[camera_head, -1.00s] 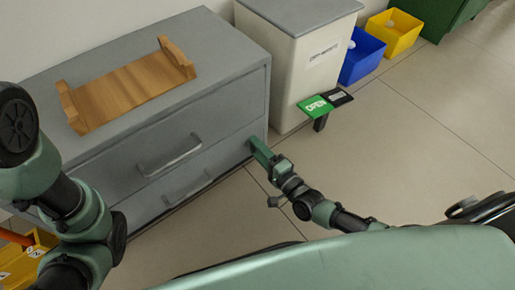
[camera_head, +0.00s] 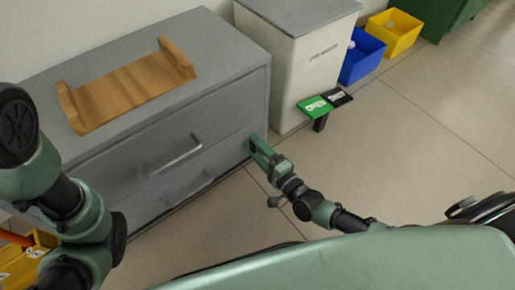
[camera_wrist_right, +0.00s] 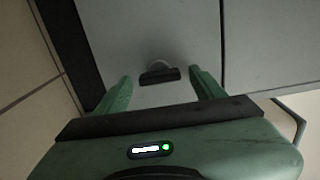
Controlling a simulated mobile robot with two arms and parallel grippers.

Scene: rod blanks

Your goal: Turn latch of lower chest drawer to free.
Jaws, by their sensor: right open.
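The grey chest (camera_head: 215,120) has two drawers, each with a bar handle; the lower drawer (camera_head: 215,172) is closed. In the right wrist view the latch (camera_wrist_right: 160,75) is a dark bar lying crosswise on a pale round base, on the grey front. My right gripper (camera_head: 257,145) is at the right end of the lower drawer front. In its wrist view the right gripper (camera_wrist_right: 160,88) is open, with one green finger on each side of the latch, apart from it. In the head view the latch is hidden by the gripper. My left arm shows at the left; its gripper is out of view.
A wooden tray (camera_head: 125,88) stands on the chest. A white bin (camera_head: 296,80), a green OPEN sign (camera_head: 315,106), a blue bin (camera_head: 362,57) and a yellow bin (camera_head: 394,33) are to the right.

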